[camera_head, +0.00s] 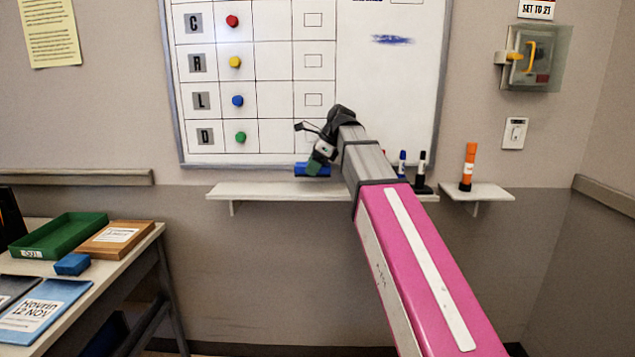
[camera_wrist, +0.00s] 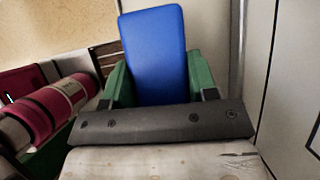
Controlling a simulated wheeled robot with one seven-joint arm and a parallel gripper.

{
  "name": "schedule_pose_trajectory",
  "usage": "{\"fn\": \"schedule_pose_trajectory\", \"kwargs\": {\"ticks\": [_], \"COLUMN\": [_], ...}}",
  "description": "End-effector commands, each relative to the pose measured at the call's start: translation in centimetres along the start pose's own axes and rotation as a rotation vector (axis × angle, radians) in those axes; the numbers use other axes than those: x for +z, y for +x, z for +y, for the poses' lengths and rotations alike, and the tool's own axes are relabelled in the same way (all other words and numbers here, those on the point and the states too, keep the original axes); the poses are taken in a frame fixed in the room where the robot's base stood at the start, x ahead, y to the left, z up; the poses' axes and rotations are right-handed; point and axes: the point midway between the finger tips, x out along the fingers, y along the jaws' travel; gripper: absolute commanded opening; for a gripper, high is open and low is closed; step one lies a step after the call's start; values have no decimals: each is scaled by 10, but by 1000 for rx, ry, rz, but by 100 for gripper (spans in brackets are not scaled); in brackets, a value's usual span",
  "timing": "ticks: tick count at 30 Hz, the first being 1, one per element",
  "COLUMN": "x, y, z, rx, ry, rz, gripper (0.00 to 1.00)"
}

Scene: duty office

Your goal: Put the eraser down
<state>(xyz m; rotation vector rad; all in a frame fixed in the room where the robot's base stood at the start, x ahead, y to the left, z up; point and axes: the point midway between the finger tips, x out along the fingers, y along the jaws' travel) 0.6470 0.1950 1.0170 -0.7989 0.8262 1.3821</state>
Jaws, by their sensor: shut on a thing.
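The blue eraser (camera_head: 312,170) is in my gripper (camera_head: 317,161), in front of the lower edge of the whiteboard and just above the white ledge (camera_head: 262,190). In the wrist view the eraser (camera_wrist: 153,50) stands out lengthwise between the green fingers of my gripper (camera_wrist: 155,88), which are shut on its two sides. Whether the eraser touches the ledge or the board cannot be told. My arm hides part of the ledge and of the board's lower edge.
Blue (camera_head: 402,164) and black (camera_head: 421,168) markers stand at the ledge's right end. The left desk holds a green tray (camera_head: 62,236), a wooden box (camera_head: 115,240) and a blue block (camera_head: 72,264). The ledge's left part is bare.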

Motion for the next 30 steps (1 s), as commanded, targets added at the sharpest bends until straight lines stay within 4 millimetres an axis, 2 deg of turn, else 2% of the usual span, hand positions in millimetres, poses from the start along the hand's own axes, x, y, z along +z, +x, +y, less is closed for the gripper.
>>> {"fn": "schedule_pose_trajectory", "kwargs": {"ticks": [3, 10, 18, 30], "x": [-16, -26, -42, -45], "y": [2, 7, 36, 41], "z": [-12, -17, -16, -17], "rx": [0, -1, 0, -1], "ry": [1, 0, 0, 0], "rz": [0, 0, 0, 0], "gripper": [34, 34, 34, 34]}}
